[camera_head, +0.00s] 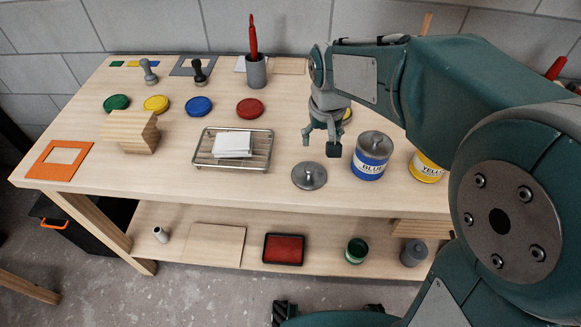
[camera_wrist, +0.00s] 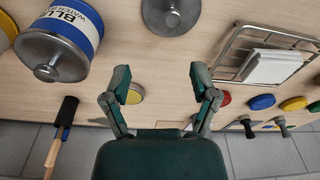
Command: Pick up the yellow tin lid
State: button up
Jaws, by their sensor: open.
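A loose round grey metal lid with a knob (camera_head: 309,176) lies flat on the bench top, left of the blue tin (camera_head: 369,160). It also shows, cut off, at the top of the wrist view (camera_wrist: 172,12). The yellow tin (camera_head: 428,168) stands right of the blue one, its top partly hidden by my arm. A small yellow disc (camera_head: 347,114) lies behind my gripper and shows near the left finger in the wrist view (camera_wrist: 134,93). My gripper (camera_head: 321,142) is open and empty above the bench, behind the loose lid; both fingers are spread in the wrist view (camera_wrist: 160,84).
A wire rack with a white block (camera_head: 232,144) stands left of the lid. Green, yellow (camera_head: 156,104), blue and red discs lie farther back. A wooden block (camera_head: 131,132), stamps and a grey cup (camera_head: 256,72) stand around. The front edge beside the lid is clear.

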jog(key=shift+w+a+f, duration=0.3)
jog(key=shift+a+f, duration=0.45)
jog(key=shift+a, duration=0.15)
send_over(309, 168)
jog(key=d, duration=0.2)
jog(key=f, duration=0.4)
jog(key=shift+w+a+f, duration=0.2)
jog(key=f, duration=0.1)
jog(key=a+f, duration=0.1)
jog(key=f, duration=0.1)
jog(key=a+f, duration=0.1)
jog(key=shift+s+f, duration=0.2)
jog(key=shift+s, duration=0.1)
jog(key=shift+w+f, duration=0.1)
jog(key=shift+f, duration=0.45)
jog(key=shift+d, duration=0.35)
jog(key=c, duration=0.9)
jog(key=shift+c, duration=0.7)
jog(key=shift+a, duration=0.15)
